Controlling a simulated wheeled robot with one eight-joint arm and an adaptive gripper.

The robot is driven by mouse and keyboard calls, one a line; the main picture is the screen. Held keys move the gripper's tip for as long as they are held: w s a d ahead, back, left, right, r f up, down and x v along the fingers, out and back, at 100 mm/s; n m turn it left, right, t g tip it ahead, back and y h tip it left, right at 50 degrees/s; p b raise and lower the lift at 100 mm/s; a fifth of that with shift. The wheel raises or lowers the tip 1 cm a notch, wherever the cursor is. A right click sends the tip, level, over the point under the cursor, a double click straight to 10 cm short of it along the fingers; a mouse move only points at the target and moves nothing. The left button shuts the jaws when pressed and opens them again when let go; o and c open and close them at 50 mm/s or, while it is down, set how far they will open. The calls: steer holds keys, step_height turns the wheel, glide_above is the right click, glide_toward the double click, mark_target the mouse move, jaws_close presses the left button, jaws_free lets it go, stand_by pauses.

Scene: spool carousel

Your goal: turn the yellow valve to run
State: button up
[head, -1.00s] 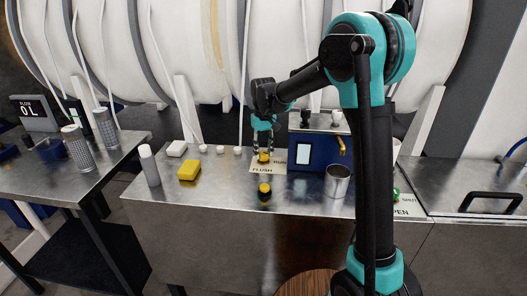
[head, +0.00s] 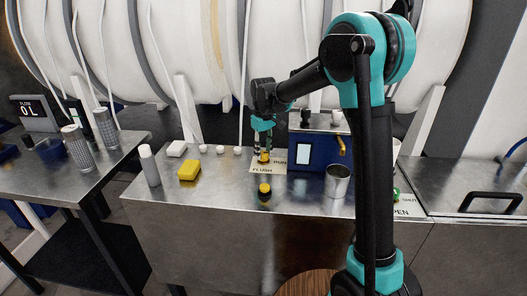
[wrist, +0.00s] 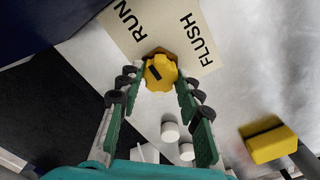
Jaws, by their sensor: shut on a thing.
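The yellow valve (head: 264,158) is a small lobed knob on a pale plate (head: 256,170) marked RUN and FLUSH, on the metal bench. In the wrist view the valve (wrist: 163,66) has a short black mark off its middle, lying slantwise; I cannot tell which word it indicates. RUN is at the upper left of the knob and FLUSH at the upper right there. My gripper (head: 264,151) points down over the valve. Its green-padded fingers (wrist: 161,81) are shut on the knob, one on each side.
A blue box with a screen (head: 320,152) stands close right of the plate. A metal cup (head: 337,181) is in front of it. A second yellow-topped knob (head: 264,190) stands nearer the front edge. A yellow block (head: 189,170) and white bottle (head: 149,165) are at left.

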mark_target(264, 153)
steer(key=o, duration=1.2)
steer(key=shift+c, duration=0.2)
step_height(264, 153, up, 12)
